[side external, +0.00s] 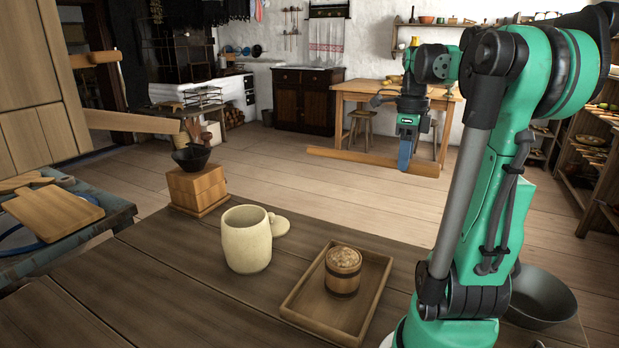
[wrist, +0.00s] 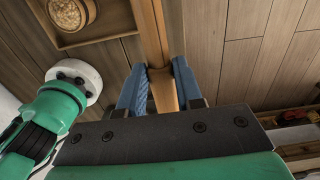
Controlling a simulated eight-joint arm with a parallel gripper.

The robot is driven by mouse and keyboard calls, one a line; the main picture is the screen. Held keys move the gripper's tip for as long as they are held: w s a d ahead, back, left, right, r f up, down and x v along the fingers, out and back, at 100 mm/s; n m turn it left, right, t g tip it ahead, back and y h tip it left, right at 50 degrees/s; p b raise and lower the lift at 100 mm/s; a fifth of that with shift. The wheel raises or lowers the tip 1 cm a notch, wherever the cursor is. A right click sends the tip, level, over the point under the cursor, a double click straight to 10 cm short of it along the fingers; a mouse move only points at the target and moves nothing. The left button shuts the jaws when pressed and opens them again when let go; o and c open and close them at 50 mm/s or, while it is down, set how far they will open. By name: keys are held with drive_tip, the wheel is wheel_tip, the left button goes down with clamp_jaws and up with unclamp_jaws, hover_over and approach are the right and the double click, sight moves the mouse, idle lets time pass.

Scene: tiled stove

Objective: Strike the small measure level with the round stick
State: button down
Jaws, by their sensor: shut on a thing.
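The small measure (side external: 342,281) is a round wooden tub, heaped with brownish grain above its rim. It stands upright in a shallow wooden tray (side external: 292,301) on the table, and its top also shows at the upper left of the wrist view (wrist: 73,15). The round stick (side external: 345,156) is a long pale brown rod. My gripper (side external: 405,163) has blue fingers shut on the stick, which sticks out on both sides. In the wrist view the stick (wrist: 152,35) runs up between the fingers. The stick is in the air behind the tray, apart from the measure.
A wooden box (side external: 197,187) with a dark bowl (side external: 191,157) is farther left. A dark metal bowl (side external: 541,295) lies right of my base. The table's front left is clear.

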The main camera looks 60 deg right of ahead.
drive_tip(key=shift+a+f+n, duration=0.15)
drive_tip(key=shift+a+n, duration=0.05)
drive_tip(key=shift+n, duration=0.8)
drive_tip(key=a+f+n, duration=0.3)
drive_tip(key=f+n, duration=0.3)
drive_tip(key=n, duration=0.9)
drive_tip(key=shift+s+a+f, duration=0.15)
drive_tip(key=shift+a+f, duration=0.05)
drive_tip(key=shift+a, duration=0.1)
drive_tip(key=shift+f, duration=0.1)
drive_tip(key=shift+f, duration=2.3)
drive_tip(key=w+r, duration=0.4)
drive_tip(key=w, duration=0.5)
drive_tip(key=shift+w+d+r, duration=0.4)
drive_tip(key=shift+d, duration=0.05)
drive_tip(key=shift+r, duration=0.1)
